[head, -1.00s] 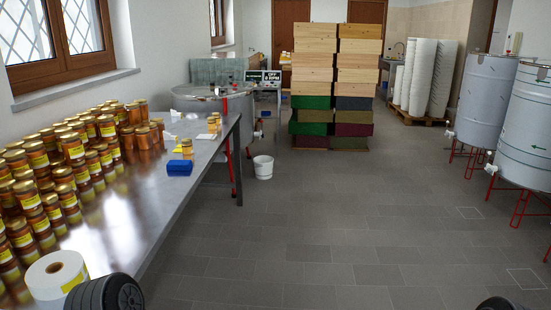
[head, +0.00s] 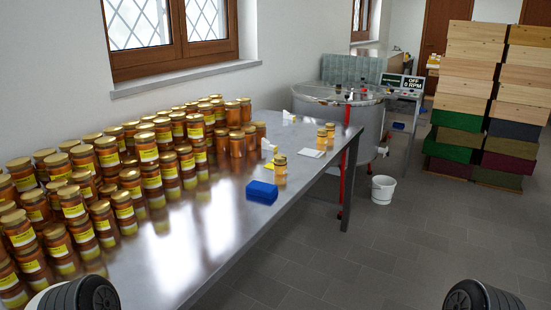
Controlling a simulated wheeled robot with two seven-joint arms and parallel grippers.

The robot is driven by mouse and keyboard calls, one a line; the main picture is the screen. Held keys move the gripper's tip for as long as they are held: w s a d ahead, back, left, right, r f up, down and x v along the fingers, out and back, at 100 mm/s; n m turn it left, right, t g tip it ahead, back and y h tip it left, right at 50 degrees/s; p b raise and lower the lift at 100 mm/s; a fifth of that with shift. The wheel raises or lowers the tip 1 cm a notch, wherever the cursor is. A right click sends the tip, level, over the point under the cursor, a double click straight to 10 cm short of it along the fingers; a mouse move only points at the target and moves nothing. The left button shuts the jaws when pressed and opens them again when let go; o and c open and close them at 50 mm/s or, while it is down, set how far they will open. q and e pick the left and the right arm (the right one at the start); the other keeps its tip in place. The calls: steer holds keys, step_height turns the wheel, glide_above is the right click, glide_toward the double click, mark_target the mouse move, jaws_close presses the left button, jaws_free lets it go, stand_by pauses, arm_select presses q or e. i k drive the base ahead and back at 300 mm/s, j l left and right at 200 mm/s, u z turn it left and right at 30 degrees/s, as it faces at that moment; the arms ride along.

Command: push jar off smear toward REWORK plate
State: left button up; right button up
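A single honey jar (head: 280,170) with a gold lid stands upright on the steel table (head: 232,232), just behind a blue block or sponge (head: 262,191). No smear can be made out around it at this size. A flat pale plate or card (head: 312,153) lies behind and to the right of that jar; any writing on it is unreadable. Two small jars, a nearer one (head: 322,138) and a farther one (head: 330,130), stand near the table's right edge. Neither gripper is in view; only dark rounded parts of my arms show at the bottom corners.
Many stacked jars (head: 147,150) crowd the table's left side. Small white tent cards (head: 268,147) stand behind the lone jar. A steel tank (head: 340,108) is beyond the table, a white bucket (head: 383,189) on the floor. The table's front middle is clear.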

mark_target(280, 169)
steer(key=i+l+u, duration=0.1)
steer(key=u, duration=0.35)
steer(key=i+l+u, duration=0.1)
steer(key=u, duration=0.35)
steer(key=l+u, duration=0.25)
steer(key=u, duration=0.2)
steer(key=i+l+u, duration=0.1)
steer(key=u, duration=0.3)
steer(key=l+u, duration=0.15)
steer(key=l, duration=0.4)
steer(key=l+u, duration=0.15)
steer(key=l, duration=0.4)
steer(key=l+u, duration=0.15)
steer(key=l, duration=0.45)
steer(key=k+l+u, duration=0.15)
steer(key=l, duration=0.35)
steer(key=l+u, duration=0.15)
steer(key=l, duration=0.45)
steer(key=k+l+u, duration=0.15)
steer(key=l, duration=0.35)
steer(key=k+l, duration=0.1)
steer(key=l, duration=0.65)
steer(key=k, duration=0.05)
